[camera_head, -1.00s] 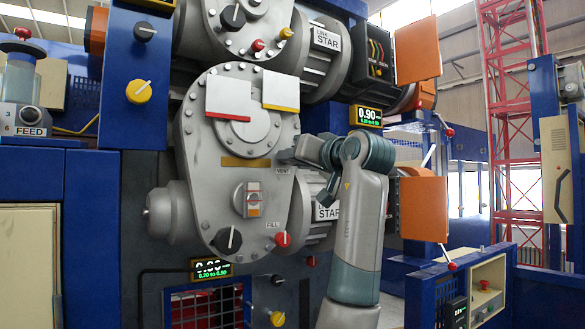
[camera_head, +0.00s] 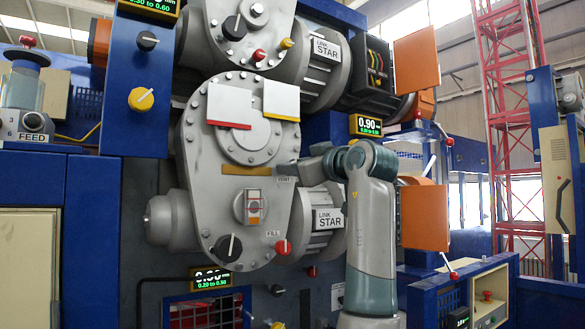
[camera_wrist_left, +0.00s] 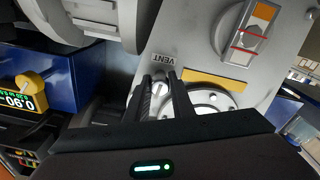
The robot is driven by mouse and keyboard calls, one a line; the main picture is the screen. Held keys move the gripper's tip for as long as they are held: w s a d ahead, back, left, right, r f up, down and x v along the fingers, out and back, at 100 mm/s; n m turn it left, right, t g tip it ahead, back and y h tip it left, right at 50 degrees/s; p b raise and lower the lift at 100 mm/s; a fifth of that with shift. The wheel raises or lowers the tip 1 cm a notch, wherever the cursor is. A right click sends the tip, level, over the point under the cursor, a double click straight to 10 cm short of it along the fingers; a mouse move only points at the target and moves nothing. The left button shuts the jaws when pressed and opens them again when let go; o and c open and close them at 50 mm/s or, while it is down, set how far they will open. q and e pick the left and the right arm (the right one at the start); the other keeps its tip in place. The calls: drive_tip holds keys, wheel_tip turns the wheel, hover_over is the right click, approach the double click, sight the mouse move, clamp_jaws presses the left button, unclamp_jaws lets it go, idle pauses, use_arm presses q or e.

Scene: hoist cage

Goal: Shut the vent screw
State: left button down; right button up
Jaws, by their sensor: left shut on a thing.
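The vent screw (camera_wrist_left: 160,88) is a small pale knob with a slot, beside the VENT label (camera_wrist_left: 162,59) on the grey gearbox cover. My left gripper (camera_wrist_left: 163,92) is shut on it, with one dark finger on each side. In the head view my left gripper (camera_head: 285,170) reaches the cover (camera_head: 205,160) from the right, just above the VENT label (camera_head: 286,180). The screw is hidden there behind the gripper. My right gripper is not in view.
A sight glass (camera_head: 254,207), a black-and-white knob (camera_head: 228,248) and a red knob (camera_head: 283,247) by the FILL label sit lower on the cover. A white plate with a red edge (camera_head: 229,106) is above. An orange panel (camera_head: 424,217) stands right of my arm.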

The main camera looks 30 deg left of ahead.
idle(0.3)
use_arm(q)
drive_tip(key=c, duration=1.5)
unclamp_jaws()
drive_tip(key=shift+c, duration=0.2)
drive_tip(key=shift+d, duration=0.1)
drive_tip(key=b+v, duration=0.7)
drive_tip(key=v, duration=1)
drive_tip(key=shift+d, duration=0.15)
